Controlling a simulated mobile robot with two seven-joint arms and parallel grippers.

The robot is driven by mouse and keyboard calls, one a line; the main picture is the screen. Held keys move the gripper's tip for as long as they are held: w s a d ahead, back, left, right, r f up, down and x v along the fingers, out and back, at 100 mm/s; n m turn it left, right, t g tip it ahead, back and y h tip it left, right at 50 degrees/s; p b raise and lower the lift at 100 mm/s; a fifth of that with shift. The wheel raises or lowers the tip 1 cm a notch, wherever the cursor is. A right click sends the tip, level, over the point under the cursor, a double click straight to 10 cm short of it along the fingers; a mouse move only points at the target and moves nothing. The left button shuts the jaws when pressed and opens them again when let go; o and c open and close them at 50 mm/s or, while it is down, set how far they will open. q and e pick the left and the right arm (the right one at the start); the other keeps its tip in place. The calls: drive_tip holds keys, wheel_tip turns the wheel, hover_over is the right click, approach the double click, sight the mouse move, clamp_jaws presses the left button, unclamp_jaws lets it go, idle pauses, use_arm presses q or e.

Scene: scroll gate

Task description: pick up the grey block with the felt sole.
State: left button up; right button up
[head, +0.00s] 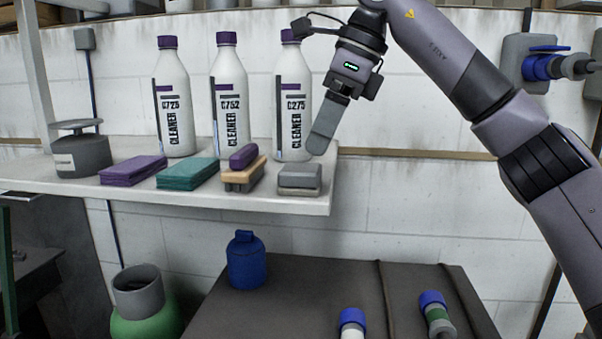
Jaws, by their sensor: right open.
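The grey block (300,179) sits at the right end of the white shelf (230,203), close to its front edge. A thin layer shows at its base; I cannot tell the felt clearly. My right gripper (322,143) hangs just above and slightly right of the block, pointing down, apart from it. It is open and holds nothing; its fingers overlap in this view. My left gripper is out of view.
Cleaner bottles C725 (173,100), C752 (229,95) and C275 (292,100) stand behind the block. A wooden brush (243,174), teal pads (188,173) and purple pads (134,170) lie left of it. A dark surface (300,300) with a blue container (246,262) is below.

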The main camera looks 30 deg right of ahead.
sight(301, 167)
drive_tip(key=x, duration=0.3)
drive_tip(key=a+x, duration=0.1)
drive_tip(key=x, duration=0.3)
drive_tip(key=shift+r, duration=0.2)
drive_tip(key=c, duration=1.1)
